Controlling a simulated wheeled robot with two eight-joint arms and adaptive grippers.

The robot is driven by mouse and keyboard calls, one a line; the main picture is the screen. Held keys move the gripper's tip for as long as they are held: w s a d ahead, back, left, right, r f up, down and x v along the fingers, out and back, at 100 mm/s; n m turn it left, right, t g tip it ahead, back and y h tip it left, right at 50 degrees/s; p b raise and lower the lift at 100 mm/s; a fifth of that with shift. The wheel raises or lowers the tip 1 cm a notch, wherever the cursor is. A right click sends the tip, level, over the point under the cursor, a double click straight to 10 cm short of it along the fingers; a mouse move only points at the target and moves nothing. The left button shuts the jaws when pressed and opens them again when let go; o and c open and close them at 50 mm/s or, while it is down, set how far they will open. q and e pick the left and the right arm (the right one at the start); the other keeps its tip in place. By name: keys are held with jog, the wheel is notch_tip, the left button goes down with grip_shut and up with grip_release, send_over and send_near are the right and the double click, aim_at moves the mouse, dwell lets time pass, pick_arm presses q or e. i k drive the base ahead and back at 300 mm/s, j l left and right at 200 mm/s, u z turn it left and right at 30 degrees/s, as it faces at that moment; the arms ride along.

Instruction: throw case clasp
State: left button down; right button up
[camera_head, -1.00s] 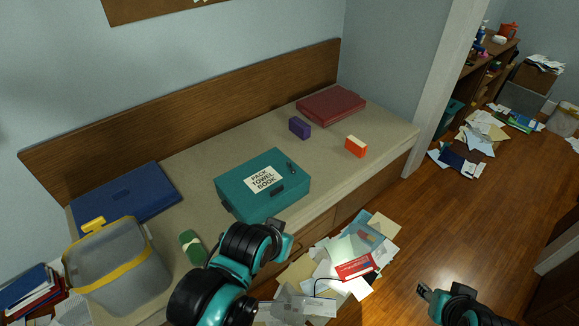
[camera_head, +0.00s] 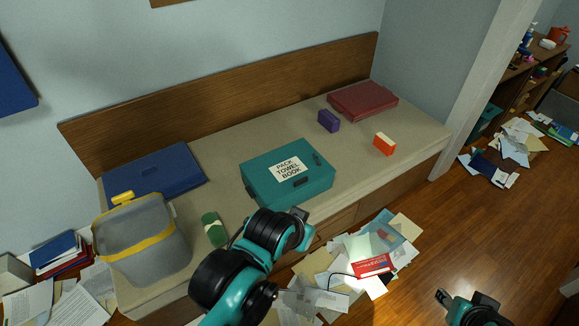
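The teal case (camera_head: 262,192) lies shut on the beige bench top, with a white label (camera_head: 289,168) reading "PACK TOWEL BOOK" on its lid. A small dark clasp (camera_head: 300,182) shows at the middle of its front edge. A dark slim fitting or object (camera_head: 318,158) is on the lid near the right end. My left gripper (camera_head: 303,215) is just in front of the case, below the clasp in the picture and seemingly apart from it. Its fingers are mostly hidden by its own wrist. My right gripper (camera_head: 455,298) is low over the floor at the bottom right, away from the case; its opening is unclear.
On the bench top (camera_head: 240,143) are a blue case (camera_head: 155,182), a grey bin with yellow rim (camera_head: 150,258), a green roll (camera_head: 214,230), a purple box (camera_head: 328,121), an orange-white box (camera_head: 384,144) and a red case (camera_head: 362,100). Papers (camera_head: 345,272) litter the floor in front.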

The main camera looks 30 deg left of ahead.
aim_at(318, 163)
jog(key=i+j+u, duration=0.1)
jog(key=i+u, duration=0.4)
jog(key=i+l+u, duration=0.1)
jog(key=i+u, duration=0.35)
jog(key=i, duration=0.15)
